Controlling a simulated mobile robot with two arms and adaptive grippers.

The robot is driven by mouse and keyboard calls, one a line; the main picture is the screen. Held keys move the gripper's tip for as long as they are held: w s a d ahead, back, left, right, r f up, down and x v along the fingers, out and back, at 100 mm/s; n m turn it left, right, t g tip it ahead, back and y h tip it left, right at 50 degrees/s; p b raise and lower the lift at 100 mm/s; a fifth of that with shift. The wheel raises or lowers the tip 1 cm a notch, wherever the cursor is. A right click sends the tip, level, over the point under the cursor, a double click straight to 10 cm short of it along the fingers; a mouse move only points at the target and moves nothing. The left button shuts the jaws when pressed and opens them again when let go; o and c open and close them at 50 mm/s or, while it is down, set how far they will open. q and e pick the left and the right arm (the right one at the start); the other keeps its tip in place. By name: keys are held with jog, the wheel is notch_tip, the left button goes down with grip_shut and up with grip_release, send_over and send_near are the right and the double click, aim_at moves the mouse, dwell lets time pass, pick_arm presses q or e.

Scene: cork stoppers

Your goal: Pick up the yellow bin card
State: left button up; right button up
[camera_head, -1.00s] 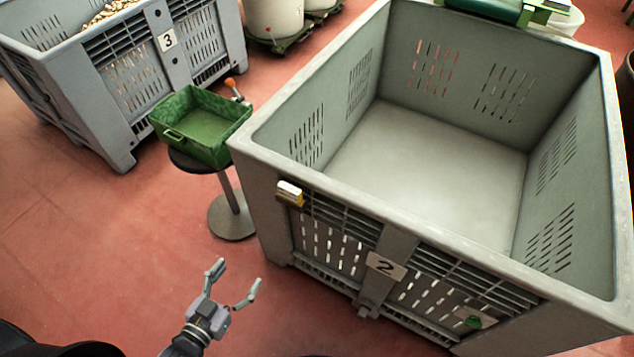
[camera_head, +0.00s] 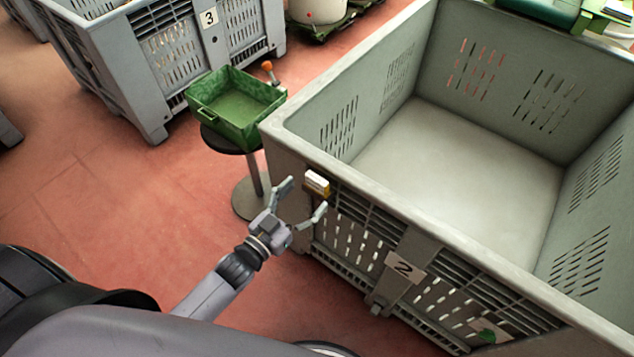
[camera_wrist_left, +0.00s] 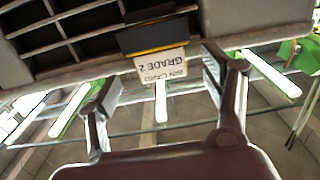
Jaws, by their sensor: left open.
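The yellow bin card (camera_head: 317,184) shows in the head view as a small white and yellow piece on the front wall of crate 2, near its left corner just below the rim. In the left wrist view the card (camera_wrist_left: 162,66) appears upside down, reading "BIN CARD GRADE 2", with a yellow edge against a dark holder (camera_wrist_left: 152,36). My left gripper (camera_head: 302,200) is open and empty, close to the card on its lower left side. In the wrist view its two fingers (camera_wrist_left: 161,84) stand on either side of the card, with no visible contact. My right gripper is out of view.
The grey crate 2 (camera_head: 400,218) fills the right and looks empty inside. A green tray (camera_head: 238,108) rests on a round stool left of it. Another grey crate, marked 3 (camera_head: 150,95), stands behind. Red floor (camera_head: 120,190) is clear at the left.

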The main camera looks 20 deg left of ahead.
aim_at(314, 184)
pick_arm(q)
jog(key=x, duration=0.4)
jog(key=shift+w+r+p, duration=0.15)
jog(key=shift+r+p, duration=0.15)
jog(key=shift+r, duration=0.1)
jog(key=shift+w+d+f, duration=0.1)
jog(key=shift+w+d, duration=0.1)
jog(key=shift+w, duration=0.3)
jog(key=shift+c, duration=0.5)
jog(key=c, duration=1)
